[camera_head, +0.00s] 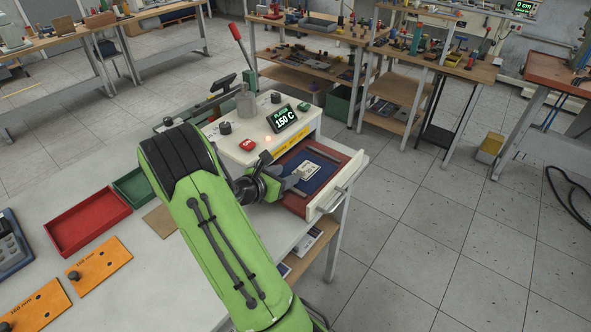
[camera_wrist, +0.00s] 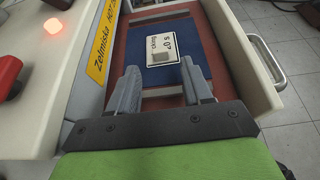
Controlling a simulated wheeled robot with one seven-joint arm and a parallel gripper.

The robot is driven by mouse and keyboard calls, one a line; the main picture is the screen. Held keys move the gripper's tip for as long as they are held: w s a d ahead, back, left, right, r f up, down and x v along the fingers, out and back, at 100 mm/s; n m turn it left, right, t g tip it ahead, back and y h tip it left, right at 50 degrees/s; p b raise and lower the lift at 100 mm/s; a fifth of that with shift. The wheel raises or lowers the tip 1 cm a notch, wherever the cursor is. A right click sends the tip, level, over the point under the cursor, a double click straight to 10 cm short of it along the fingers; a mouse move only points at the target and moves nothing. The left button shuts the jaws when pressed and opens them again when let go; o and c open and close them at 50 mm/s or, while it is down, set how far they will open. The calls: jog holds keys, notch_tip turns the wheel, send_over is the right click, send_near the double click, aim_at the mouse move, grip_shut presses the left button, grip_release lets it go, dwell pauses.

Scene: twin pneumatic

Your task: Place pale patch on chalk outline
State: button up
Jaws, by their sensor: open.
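The pale patch (camera_wrist: 161,47), a small cream rectangle with dark lettering, lies on a blue cloth (camera_wrist: 205,60) in the open drawer. It also shows in the head view (camera_head: 306,171). Beside its lettering is a dark-edged white area marked "20 s"; I cannot tell whether this is one piece with it. No separate chalk outline can be made out on the visible cloth. My gripper (camera_wrist: 160,72) is open, with its two grey fingers over the near part of the cloth, just short of the patch. Nothing shows between the fingers.
The drawer (camera_head: 333,191) is pulled out of a white heat press (camera_head: 262,125) whose display reads 150 C. A red tray (camera_head: 88,220), a green tray (camera_head: 133,187) and orange plates (camera_head: 98,264) lie on the table to the left.

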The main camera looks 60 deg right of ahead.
jog(key=a+r+m+t+y, duration=0.2)
jog(key=a+r+m+y, duration=0.15)
jog(key=a, duration=0.35)
jog(key=a+r+m+t+y, duration=0.1)
jog(key=a+r+m+y, duration=0.1)
jog(key=a+m, duration=0.45)
jog(key=a+r+m+t+y, duration=0.2)
jog(key=a+r+y, duration=0.1)
jog(key=a, duration=0.6)
jog(key=s+a+r+m+t+y, duration=0.1)
jog(key=s+a+r+m+y, duration=0.1)
jog(key=s+a, duration=0.2)
jog(key=s+a+r+m+t+y, duration=0.1)
jog(key=s+a+r+m+y, duration=0.1)
jog(key=a, duration=0.9)
jog(key=shift+s+r+t+y, duration=0.45)
jog(key=shift+s+r, duration=0.1)
jog(key=shift+s, duration=0.7)
jog(key=shift+d, duration=0.1)
